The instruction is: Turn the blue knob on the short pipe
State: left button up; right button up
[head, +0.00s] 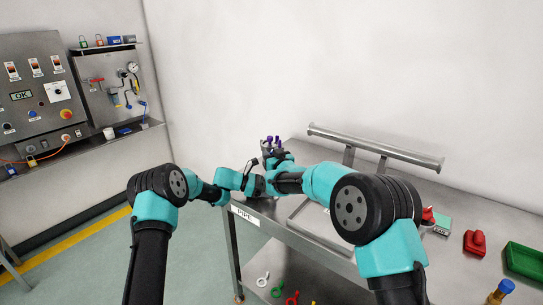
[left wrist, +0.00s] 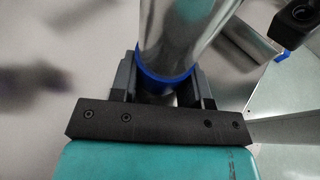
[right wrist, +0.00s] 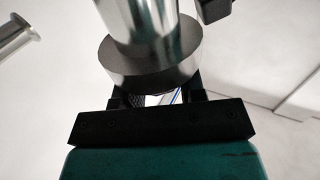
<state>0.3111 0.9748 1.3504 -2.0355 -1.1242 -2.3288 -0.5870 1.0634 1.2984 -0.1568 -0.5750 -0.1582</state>
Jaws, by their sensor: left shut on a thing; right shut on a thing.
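The short pipe (left wrist: 178,30) is shiny metal with a blue ring (left wrist: 166,82), which I take for the blue knob, in the left wrist view. My left gripper (left wrist: 164,92) is shut around the pipe at the ring, one finger on each side. In the right wrist view my right gripper (right wrist: 156,98) is shut on a metal pipe at its wide flange (right wrist: 150,66). In the head view my right gripper (head: 274,158) is at the table's far left corner, with small purple-blue pieces (head: 273,140) above it. My left gripper is mostly hidden there, close beside it.
A long flanged pipe (head: 376,147) lies on supports at the back of the metal table (head: 455,203). A red object (head: 475,242) and a green tray (head: 524,260) are at the right. A control panel (head: 38,92) stands on the left wall. Coloured rings lie on the lower shelf.

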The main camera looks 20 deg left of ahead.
jog(key=shift+r+m+t+h, duration=0.1)
jog(key=shift+m+t+h, duration=1.5)
jog(key=shift+h, duration=0.8)
jog(key=shift+a+m+h, duration=0.1)
jog(key=shift+m+h, duration=0.5)
jog(key=o, duration=0.9)
jog(key=shift+o, duration=0.2)
jog(key=shift+s, duration=0.1)
jog(key=v, duration=1.2)
